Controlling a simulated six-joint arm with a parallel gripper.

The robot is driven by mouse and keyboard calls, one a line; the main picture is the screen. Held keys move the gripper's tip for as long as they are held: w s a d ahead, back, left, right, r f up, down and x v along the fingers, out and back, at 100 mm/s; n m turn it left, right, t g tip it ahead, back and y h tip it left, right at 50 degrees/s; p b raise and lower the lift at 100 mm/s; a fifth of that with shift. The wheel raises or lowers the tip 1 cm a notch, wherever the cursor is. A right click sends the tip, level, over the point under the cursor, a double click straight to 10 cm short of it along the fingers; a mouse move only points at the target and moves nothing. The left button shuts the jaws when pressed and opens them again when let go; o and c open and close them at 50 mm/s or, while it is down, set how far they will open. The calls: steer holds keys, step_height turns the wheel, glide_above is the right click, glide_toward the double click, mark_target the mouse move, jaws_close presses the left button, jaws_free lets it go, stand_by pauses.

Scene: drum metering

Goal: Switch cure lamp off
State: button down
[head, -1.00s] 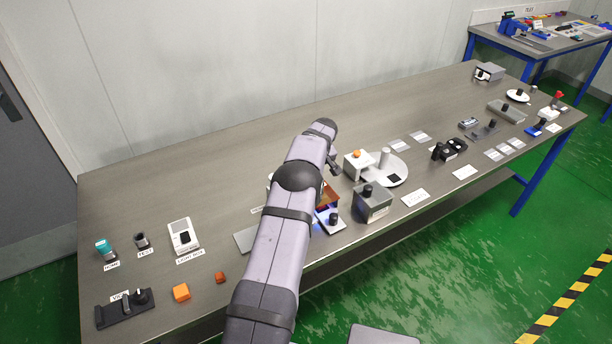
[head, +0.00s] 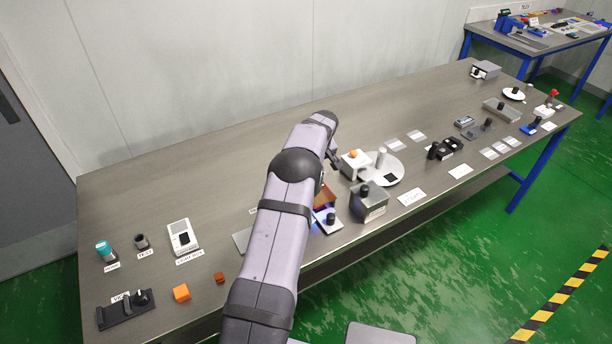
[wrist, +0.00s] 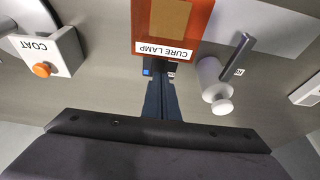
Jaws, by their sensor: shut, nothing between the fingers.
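The cure lamp is an orange housing (wrist: 172,22) with a white CURE LAMP label, upside down in the wrist view. In the head view its orange-brown side (head: 326,196) shows right of my arm, with a blue-violet glow beneath; my arm hides the rest. Just below the label in the wrist view are a small blue mark (wrist: 147,72) and a small white mark (wrist: 171,74), on either side of my fingertips. My gripper (wrist: 159,82) is shut and empty, its tips in front of the lamp's label edge. Whether they touch the lamp's switch I cannot tell.
A white COAT box (wrist: 60,52) with an orange button is at the left in the wrist view. A white cylinder with a grey bar (wrist: 214,82) stands close on the right. A grey box with a black knob (head: 369,204) stands right of the lamp.

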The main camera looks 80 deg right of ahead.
steer(key=shift+b+v, duration=0.75)
steer(key=shift+v, duration=0.05)
steer(key=b+v, duration=0.2)
steer(key=v, duration=0.6)
steer(key=shift+s+r, duration=0.15)
steer(key=shift+r, duration=0.15)
steer(key=shift+b, duration=0.35)
steer(key=shift+w+d+r+b, duration=0.2)
steer(key=shift+w+d+b, duration=0.4)
steer(key=shift+b, duration=0.2)
steer(key=shift+f, duration=0.15)
